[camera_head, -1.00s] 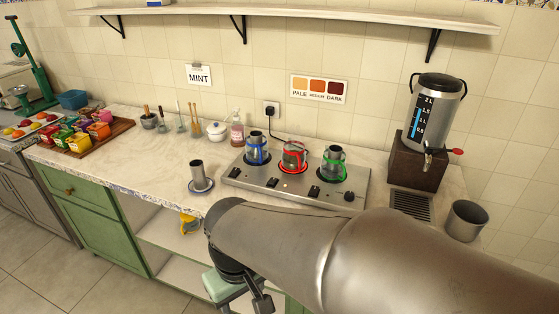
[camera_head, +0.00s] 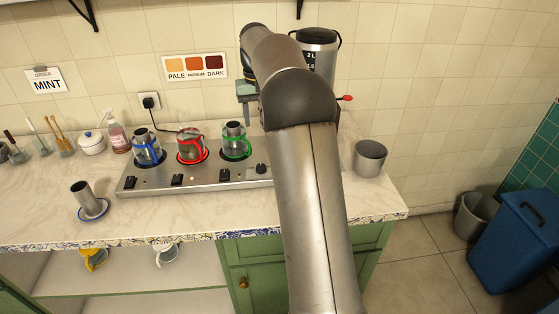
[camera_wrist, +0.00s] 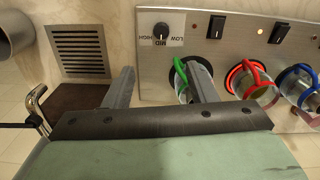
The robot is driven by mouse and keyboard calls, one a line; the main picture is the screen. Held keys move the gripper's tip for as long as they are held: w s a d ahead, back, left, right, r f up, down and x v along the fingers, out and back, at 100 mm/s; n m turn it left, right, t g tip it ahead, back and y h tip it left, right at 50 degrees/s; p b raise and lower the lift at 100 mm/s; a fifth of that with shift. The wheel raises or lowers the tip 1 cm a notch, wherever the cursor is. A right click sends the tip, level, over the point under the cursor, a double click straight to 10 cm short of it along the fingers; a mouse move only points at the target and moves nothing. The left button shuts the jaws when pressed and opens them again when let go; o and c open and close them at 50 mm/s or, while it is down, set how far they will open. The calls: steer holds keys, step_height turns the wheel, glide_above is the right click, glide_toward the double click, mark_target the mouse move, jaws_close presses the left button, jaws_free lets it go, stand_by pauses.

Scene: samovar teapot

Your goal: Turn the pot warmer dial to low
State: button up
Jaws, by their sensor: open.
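The pot warmer (camera_head: 200,179) is a long metal plate on the counter with several black controls along its front. Its dial (camera_head: 261,169) is a round black knob at the right end. In the wrist view the dial (camera_wrist: 160,32) has LOW, MID and HIGH printed around it; its setting is too small to tell. My gripper (camera_wrist: 161,69) is open and empty, its two fingers apart, with the dial beyond the gap between them and not touched. In the head view my gripper (camera_head: 246,110) is above the warmer's right end, partly hidden by my arm.
Pots with blue (camera_head: 147,149), red (camera_head: 191,147) and green (camera_head: 234,141) handles stand on the warmer; the green one is close beyond my right finger in the wrist view. The samovar (camera_head: 319,62) is partly behind my arm. A grey cup (camera_head: 369,158) stands at right.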

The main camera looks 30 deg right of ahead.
mark_target(261, 166)
step_height(261, 166, down, 17)
steer(key=shift+a+f+p, duration=0.1)
steer(key=shift+a+p, duration=0.05)
steer(key=shift+p, duration=0.2)
steer(key=c, duration=1)
